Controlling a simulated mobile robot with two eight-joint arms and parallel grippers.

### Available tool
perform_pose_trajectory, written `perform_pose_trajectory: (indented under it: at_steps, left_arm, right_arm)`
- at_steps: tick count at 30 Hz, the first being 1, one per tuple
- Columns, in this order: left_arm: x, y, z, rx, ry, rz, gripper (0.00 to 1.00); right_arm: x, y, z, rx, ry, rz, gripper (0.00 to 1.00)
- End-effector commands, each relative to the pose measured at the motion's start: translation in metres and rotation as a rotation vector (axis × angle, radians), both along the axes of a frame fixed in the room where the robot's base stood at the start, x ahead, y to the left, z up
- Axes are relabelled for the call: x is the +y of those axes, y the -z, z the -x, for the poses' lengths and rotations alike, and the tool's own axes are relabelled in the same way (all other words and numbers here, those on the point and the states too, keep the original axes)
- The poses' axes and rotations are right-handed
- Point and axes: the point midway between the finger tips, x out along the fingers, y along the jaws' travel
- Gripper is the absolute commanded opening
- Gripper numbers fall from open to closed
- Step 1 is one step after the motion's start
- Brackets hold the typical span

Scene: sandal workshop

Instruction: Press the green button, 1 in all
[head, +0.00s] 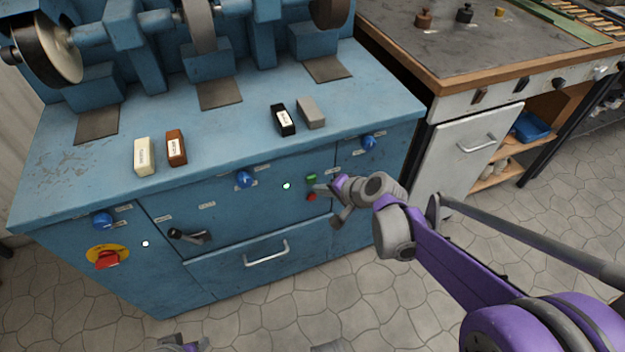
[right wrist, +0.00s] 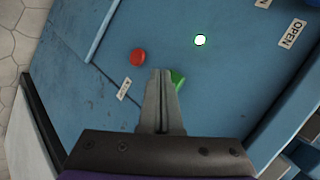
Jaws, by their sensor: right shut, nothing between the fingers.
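The green button (head: 311,177) is on the front of the blue grinding machine, just above a red button (head: 311,196). My right gripper (head: 318,188) is shut and empty, with its tips close in front of the panel by the two buttons. In the right wrist view, the shut fingers (right wrist: 161,74) point at the panel and partly cover the green button (right wrist: 178,79). The fingertips lie right beside it in the picture; I cannot tell whether they touch it. The red button (right wrist: 138,57) is clear of the fingers on the left.
A lit lamp (head: 286,185) and a blue knob (head: 244,179) are left of the buttons. A drawer handle (head: 266,253) sticks out below. Several small blocks lie on the machine's top. A workbench (head: 470,90) stands to the right. The tiled floor in front is open.

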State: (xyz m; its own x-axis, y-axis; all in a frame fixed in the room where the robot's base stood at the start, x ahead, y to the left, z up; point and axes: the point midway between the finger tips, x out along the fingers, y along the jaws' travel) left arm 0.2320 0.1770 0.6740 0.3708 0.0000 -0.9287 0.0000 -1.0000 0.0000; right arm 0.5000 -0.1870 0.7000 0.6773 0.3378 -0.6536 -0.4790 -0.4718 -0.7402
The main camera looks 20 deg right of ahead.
Motion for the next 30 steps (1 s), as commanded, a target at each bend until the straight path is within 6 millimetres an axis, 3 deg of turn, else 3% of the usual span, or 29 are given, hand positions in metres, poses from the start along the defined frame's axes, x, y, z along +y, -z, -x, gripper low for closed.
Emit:
perform_pose_trajectory:
  at_steps: [10,24,30]
  left_arm:
    - [0.000,-0.001,0.000,0.000,0.000,0.000,0.50]
    - [0.000,-0.013,0.002,-0.004,0.000,0.000,0.50]
    - [0.000,-0.013,0.002,-0.004,0.000,0.000,0.50]
  right_arm:
    - [0.000,0.000,0.004,0.000,0.000,0.000,0.00]
    - [-0.003,-0.001,0.047,0.000,0.000,0.000,0.00]
    - [-0.003,0.000,0.050,0.000,0.000,0.000,0.00]
